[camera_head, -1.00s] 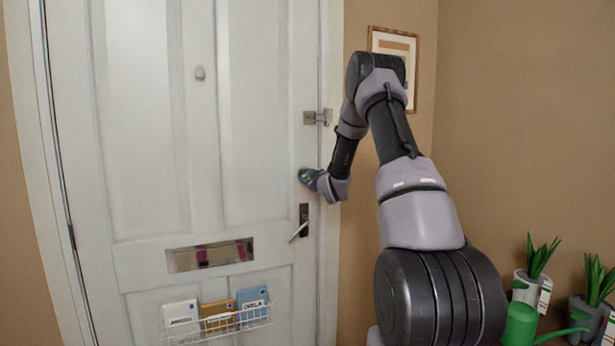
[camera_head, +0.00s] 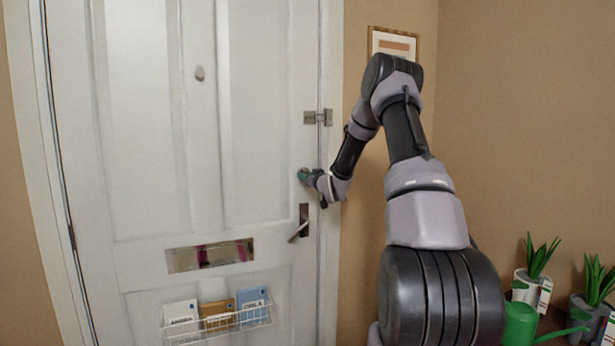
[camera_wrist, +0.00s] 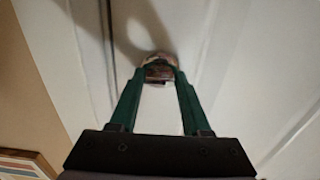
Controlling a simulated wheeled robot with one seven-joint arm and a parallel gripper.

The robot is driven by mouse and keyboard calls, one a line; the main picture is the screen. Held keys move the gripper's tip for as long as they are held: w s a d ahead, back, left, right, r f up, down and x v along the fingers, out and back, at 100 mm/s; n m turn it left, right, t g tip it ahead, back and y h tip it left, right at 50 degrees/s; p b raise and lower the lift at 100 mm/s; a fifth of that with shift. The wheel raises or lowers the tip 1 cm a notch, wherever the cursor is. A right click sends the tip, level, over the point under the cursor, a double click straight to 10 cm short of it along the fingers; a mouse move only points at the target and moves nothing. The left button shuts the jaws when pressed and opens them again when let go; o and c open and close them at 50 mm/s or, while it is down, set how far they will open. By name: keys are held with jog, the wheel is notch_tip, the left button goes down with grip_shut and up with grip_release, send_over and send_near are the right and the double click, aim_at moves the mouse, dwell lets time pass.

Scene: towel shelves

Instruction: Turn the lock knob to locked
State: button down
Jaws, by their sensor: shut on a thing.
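The lock knob (camera_wrist: 157,70) is a small metal piece on the white door (camera_head: 250,120). In the wrist view it sits between the tips of the green fingers of my gripper (camera_wrist: 157,78), which is shut on it. In the head view my gripper (camera_head: 306,176) is at the door's right side, above the lever handle (camera_head: 299,231), and hides most of the knob. I cannot tell which way the knob is turned.
A metal latch (camera_head: 318,117) is above my gripper at the door edge. A mail slot (camera_head: 210,254) and a wire basket (camera_head: 218,322) with several packets are lower on the door. A picture frame (camera_head: 394,46) hangs behind my arm. Potted plants (camera_head: 537,270) and a green watering can (camera_head: 519,322) stand at lower right.

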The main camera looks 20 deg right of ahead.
jog(key=shift+r, duration=0.25)
jog(key=shift+c, duration=1.8)
grip_release()
jog(key=shift+f, duration=0.1)
jog(key=s, duration=1)
jog(key=shift+s+d, duration=0.3)
jog(key=shift+s, duration=0.1)
